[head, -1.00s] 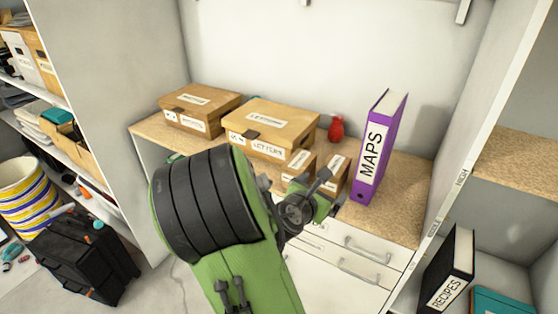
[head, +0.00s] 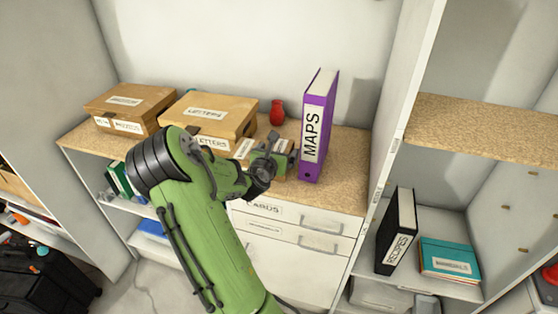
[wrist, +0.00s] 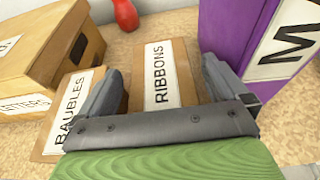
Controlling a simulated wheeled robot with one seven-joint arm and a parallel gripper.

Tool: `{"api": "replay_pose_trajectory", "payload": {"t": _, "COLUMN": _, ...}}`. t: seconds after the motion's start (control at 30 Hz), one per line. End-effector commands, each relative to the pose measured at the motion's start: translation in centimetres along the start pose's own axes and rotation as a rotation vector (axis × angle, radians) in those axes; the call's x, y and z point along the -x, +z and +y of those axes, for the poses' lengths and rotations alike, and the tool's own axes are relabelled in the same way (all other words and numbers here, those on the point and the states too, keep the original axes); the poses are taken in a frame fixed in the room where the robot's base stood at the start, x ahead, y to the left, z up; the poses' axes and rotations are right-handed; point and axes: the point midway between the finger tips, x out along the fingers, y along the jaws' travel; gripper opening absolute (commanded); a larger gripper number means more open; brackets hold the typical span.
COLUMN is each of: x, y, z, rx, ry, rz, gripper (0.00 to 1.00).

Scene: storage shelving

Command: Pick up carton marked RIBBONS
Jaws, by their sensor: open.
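The carton marked RIBBONS (wrist: 160,90) is a small brown box with a white label, seen from above in the wrist view. My gripper (wrist: 162,70) is open over it, with one finger on each side of the carton. The left finger is at the side facing the BAUBLES carton (wrist: 72,105). The right finger is between the RIBBONS carton and the purple MAPS binder (wrist: 240,35). Whether the fingers touch the carton cannot be told. In the head view my gripper (head: 277,150) hides most of the RIBBONS carton.
The MAPS binder (head: 319,125) stands upright close on the right. The larger LETTERS box (head: 206,113) is to the left, with another box (head: 125,105) beyond it. A red vase (head: 277,113) stands behind. The worktop (head: 345,180) is bare at right.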

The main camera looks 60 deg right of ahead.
Motion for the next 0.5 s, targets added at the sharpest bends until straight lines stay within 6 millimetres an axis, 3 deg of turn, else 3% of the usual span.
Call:
{"api": "replay_pose_trajectory", "payload": {"t": 0.1, "x": -1.8, "y": -0.1, "z": 0.0, "rx": 0.000, "ry": -0.002, "rz": -0.001, "gripper": 1.00}}
{"api": "replay_pose_trajectory", "payload": {"t": 0.33, "x": -2.1, "y": 0.0, "z": 0.0, "rx": 0.000, "ry": 0.000, "rz": 0.000, "gripper": 1.00}}
{"api": "replay_pose_trajectory", "payload": {"t": 0.5, "x": -2.0, "y": 0.0, "z": 0.0, "rx": 0.000, "ry": -0.001, "rz": 0.000, "gripper": 0.76}}
